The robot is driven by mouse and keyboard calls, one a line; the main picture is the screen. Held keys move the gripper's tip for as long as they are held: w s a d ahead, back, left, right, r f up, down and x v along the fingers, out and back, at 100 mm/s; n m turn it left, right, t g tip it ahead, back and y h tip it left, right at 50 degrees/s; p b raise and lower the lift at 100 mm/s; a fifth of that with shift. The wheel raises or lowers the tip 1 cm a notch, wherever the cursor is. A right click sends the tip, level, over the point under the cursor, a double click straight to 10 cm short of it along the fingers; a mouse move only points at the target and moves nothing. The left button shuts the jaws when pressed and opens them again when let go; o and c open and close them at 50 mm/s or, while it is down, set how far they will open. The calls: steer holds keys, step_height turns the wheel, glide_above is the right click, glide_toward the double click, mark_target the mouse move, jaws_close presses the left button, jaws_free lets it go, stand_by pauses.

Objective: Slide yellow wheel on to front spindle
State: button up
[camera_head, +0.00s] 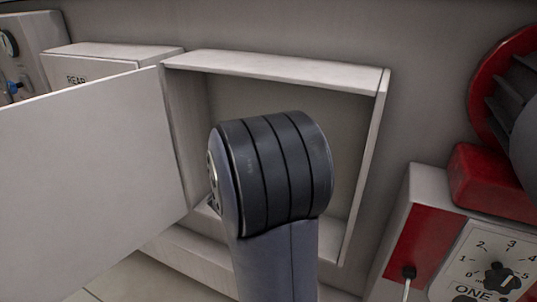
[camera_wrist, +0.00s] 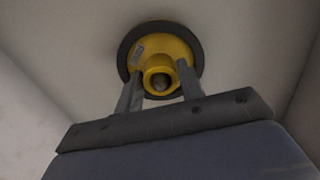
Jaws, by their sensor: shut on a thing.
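The yellow wheel (camera_wrist: 170,48) has a dark grey rim and a protruding yellow hub. In the wrist view it faces me inside a pale box-like recess. My gripper (camera_wrist: 160,76) is shut on the hub, one finger on each side. A grey rounded end (camera_wrist: 161,84) shows in the hub's hole; it looks like a spindle tip, but how far the wheel sits on it cannot be told. In the head view my arm blocks sight of the wheel and gripper.
In the head view an open compartment (camera_head: 376,125) surrounds my arm's reach. Its door (camera_head: 85,165) stands open to the left. A closed box marked REAR (camera_head: 120,52) lies behind the door. A red and white control box (camera_head: 425,235) with a dial stands at right.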

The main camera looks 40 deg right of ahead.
steer(key=shift+w+d, duration=0.2)
steer(key=shift+d, duration=0.3)
steer(key=o, duration=1.3)
steer(key=shift+o, duration=0.2)
steer(key=b+v, duration=0.1)
steer(key=v, duration=0.9)
steer(key=shift+s+a, duration=0.15)
steer(key=shift+a, duration=0.2)
steer(key=p+x, duration=0.1)
steer(key=x, duration=1)
steer(key=shift+s+a, duration=0.2)
steer(key=shift+a, duration=0.3)
